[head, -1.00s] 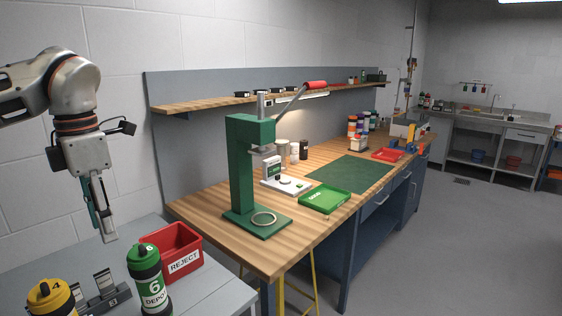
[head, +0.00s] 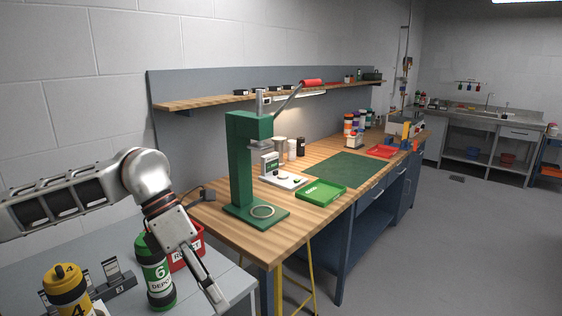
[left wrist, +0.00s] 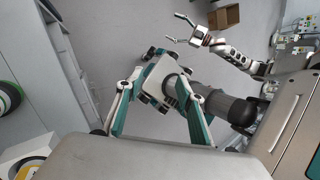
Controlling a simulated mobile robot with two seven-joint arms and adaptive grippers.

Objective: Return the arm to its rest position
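My left arm comes in from the left in the head view, with its elbow bent and its gripper (head: 215,296) pointing down and right, at the near grey table's right edge. In that view the fingers overlap edge-on. In the left wrist view two teal-padded fingers of my left gripper (left wrist: 157,106) stand well apart, with nothing held between them. My right gripper (left wrist: 183,30) shows small at the top of the left wrist view, its fingers spread and empty. It is outside the head view.
The near grey table holds a green bottle (head: 156,272), a yellow bottle (head: 66,288) and a red REJECT bin (head: 188,262), partly hidden behind my left wrist. A wooden bench (head: 232,228) with a green press (head: 241,165) stands beyond. Open floor lies to the right.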

